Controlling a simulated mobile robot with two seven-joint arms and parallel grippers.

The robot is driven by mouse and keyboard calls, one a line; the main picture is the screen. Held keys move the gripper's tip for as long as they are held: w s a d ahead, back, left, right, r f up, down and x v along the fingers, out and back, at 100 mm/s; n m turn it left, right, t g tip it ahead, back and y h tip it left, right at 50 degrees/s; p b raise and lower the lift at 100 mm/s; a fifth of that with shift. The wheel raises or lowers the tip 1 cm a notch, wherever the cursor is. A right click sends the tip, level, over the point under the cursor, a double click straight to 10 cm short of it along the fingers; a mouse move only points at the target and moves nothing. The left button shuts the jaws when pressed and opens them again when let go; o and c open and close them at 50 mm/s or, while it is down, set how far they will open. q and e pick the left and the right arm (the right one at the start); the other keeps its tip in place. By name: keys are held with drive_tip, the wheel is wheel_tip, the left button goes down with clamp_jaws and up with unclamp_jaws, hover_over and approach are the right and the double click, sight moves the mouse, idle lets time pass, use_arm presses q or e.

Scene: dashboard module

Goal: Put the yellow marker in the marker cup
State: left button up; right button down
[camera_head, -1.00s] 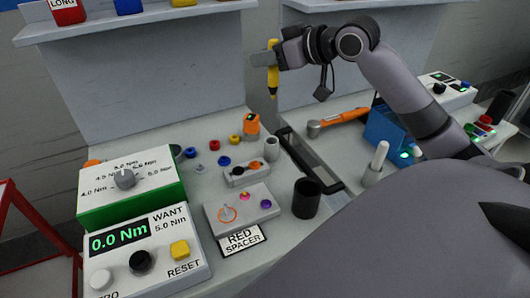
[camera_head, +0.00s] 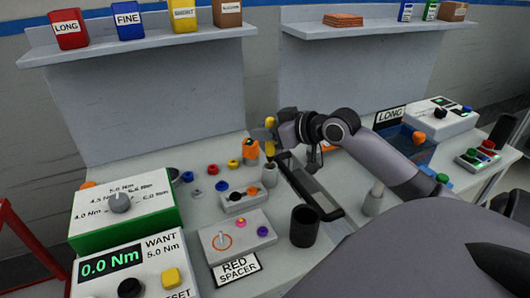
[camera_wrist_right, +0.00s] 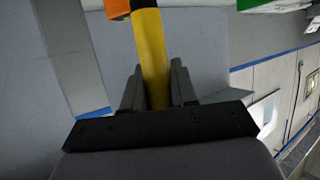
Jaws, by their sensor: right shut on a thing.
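The yellow marker (camera_head: 270,124) is held in my right gripper (camera_head: 269,133), above the back of the left bench. In the right wrist view the marker (camera_wrist_right: 152,58) runs between the two dark fingers of the gripper (camera_wrist_right: 156,88), which are shut on it. A black, open-topped cup (camera_head: 304,228), which looks like the marker cup, stands upright on the bench, nearer than the gripper and a little to its right. The gripper and marker are well apart from this cup. The marker's lower end is hard to make out. My left gripper is not in view.
A small grey cylinder (camera_head: 270,175) and an orange object (camera_head: 251,151) stand below and beside the gripper. A grey spacer box (camera_head: 234,241) is left of the cup. Shelves with boxes are behind.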

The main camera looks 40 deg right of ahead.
sight(265, 163)
drive_tip(key=shift+f, duration=3)
drive_tip(key=shift+f, duration=0.1)
drive_tip(key=shift+f, duration=0.15)
drive_tip(key=c, duration=0.9)
unclamp_jaws()
drive_tip(key=shift+r, duration=0.25)
drive_tip(key=shift+b+v, duration=0.3)
drive_tip(key=shift+v, duration=5.7)
drive_tip(key=shift+r, duration=0.1)
